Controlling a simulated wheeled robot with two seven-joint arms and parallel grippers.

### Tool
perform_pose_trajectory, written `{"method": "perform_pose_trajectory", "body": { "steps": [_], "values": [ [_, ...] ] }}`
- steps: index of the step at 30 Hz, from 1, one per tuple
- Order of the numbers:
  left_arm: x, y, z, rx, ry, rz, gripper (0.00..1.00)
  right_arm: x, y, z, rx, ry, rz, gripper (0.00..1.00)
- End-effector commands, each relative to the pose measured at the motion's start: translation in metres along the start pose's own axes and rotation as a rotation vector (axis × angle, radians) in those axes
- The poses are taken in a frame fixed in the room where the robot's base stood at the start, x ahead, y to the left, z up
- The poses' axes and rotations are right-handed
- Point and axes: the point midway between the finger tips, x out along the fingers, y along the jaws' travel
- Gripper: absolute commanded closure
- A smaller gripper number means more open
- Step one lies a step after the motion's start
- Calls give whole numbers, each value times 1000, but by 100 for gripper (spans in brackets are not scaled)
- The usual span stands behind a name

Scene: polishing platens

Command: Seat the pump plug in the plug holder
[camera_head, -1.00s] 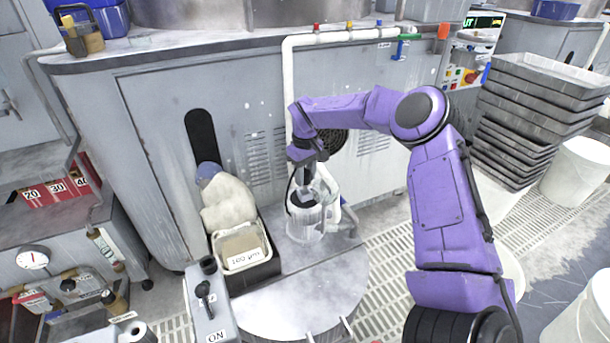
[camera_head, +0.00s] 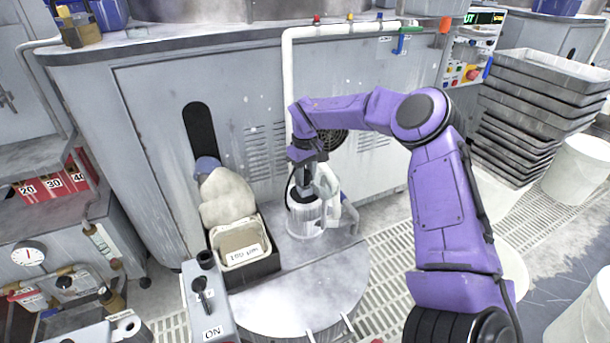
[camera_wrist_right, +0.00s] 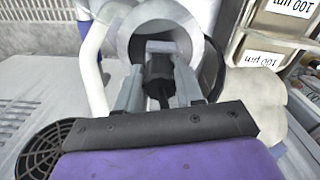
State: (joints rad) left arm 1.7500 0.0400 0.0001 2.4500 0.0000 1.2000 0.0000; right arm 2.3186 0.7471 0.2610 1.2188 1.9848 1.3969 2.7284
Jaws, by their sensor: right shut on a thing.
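The pump plug (camera_wrist_right: 158,70) is a small black piece with a cord. My right gripper (camera_wrist_right: 158,52) is shut on it, with one grey finger on each side. In the wrist view the plug and fingertips overlap the round opening of a pale grey cylinder (camera_wrist_right: 128,42), which I take for the plug holder. In the head view this cylinder (camera_head: 306,224) stands upright beside white pipework, with my right gripper (camera_head: 303,196) pointing down at its top. I cannot tell how deep the plug sits in it. My left gripper is not in view.
A white pipe (camera_head: 288,90) runs down the grey machine housing behind. A black-rimmed tray (camera_head: 262,268) with a labelled tub and a pale sack (camera_head: 226,196) stand to the left. A control box (camera_head: 210,310) is in front. Stacked grey trays (camera_head: 545,90) are at the right.

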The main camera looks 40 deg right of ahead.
Motion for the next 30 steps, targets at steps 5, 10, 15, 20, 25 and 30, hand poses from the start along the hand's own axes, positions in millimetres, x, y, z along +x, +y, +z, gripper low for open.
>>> {"method": "perform_pose_trajectory", "body": {
  "steps": [5, 10, 15, 20, 25, 30],
  "values": [
    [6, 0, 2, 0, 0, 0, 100, 6, 0, 0, 0, 0, 0, 95],
    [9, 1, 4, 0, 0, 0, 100, 10, 0, 0, 0, 0, 0, 95],
    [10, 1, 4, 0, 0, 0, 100, 10, 0, 0, 0, 1, -1, 44],
    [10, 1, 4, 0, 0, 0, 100, 11, 0, 0, 0, 0, 0, 34],
    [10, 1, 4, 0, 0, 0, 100, 9, 0, 0, 0, 1, 0, 34],
    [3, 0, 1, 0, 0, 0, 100, -20, 0, -1, 1, 4, -1, 34]
  ]
}}
